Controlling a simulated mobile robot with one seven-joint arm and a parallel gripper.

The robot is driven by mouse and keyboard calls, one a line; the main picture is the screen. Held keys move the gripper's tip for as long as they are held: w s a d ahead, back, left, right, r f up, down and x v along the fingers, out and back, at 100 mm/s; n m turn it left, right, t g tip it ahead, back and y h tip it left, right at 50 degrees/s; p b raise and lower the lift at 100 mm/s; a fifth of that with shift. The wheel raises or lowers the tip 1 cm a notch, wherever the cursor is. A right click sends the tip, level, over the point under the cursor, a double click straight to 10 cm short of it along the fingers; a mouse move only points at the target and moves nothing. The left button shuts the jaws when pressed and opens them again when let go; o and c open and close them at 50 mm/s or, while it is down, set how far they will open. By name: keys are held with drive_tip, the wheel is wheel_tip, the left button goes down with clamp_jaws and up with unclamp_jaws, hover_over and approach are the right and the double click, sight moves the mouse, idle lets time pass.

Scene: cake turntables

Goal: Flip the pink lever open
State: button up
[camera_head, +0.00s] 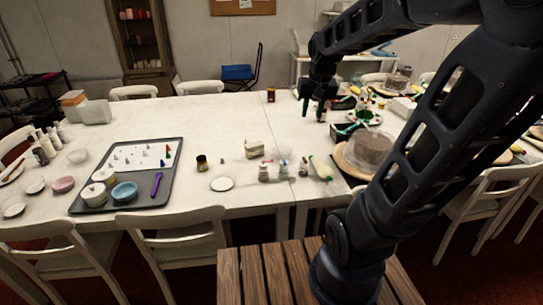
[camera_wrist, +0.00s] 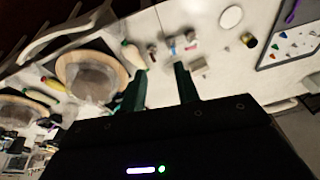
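I cannot make out a pink lever in either view. A round wooden turntable (camera_head: 345,165) stands on the table right of centre, with a grey, cloudy covered shape (camera_head: 373,148) on it. In the wrist view the turntable's wooden rim (camera_wrist: 64,82) shows at the left, and a second similar round board (camera_wrist: 8,100) is at the left edge. My gripper (camera_head: 314,112) is above the table, behind and left of the turntable. In the wrist view my gripper (camera_wrist: 160,82) has its two dark fingers apart, with only white tabletop between them.
Small bottles (camera_head: 276,171) and a pale green-tipped piping bag (camera_head: 320,168) lie left of the turntable. A grey tray (camera_head: 165,190) with bowls and a purple tool is at the left. Chairs (camera_head: 175,240) line the front edge.

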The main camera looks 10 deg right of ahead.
drive_tip(key=w+a+f+m+g, duration=0.15)
drive_tip(key=w+f, duration=0.25)
drive_tip(key=w, duration=0.4)
drive_tip(key=w+a+f, duration=0.3)
drive_tip(key=w+f, duration=0.2)
drive_tip(key=w, duration=0.2)
drive_tip(key=w+a+f+m+g, duration=0.15)
drive_tip(key=w+a+f, duration=0.25)
drive_tip(key=w+f, duration=0.8)
drive_tip(key=shift+h, duration=0.3)
drive_tip(key=f, duration=0.4)
drive_tip(key=s+f, duration=0.1)
drive_tip(key=f, duration=0.7)
drive_tip(key=shift+s+f, duration=0.25)
drive_tip(key=shift+s, duration=0.1)
drive_tip(key=shift+a, duration=0.1)
clamp_jaws()
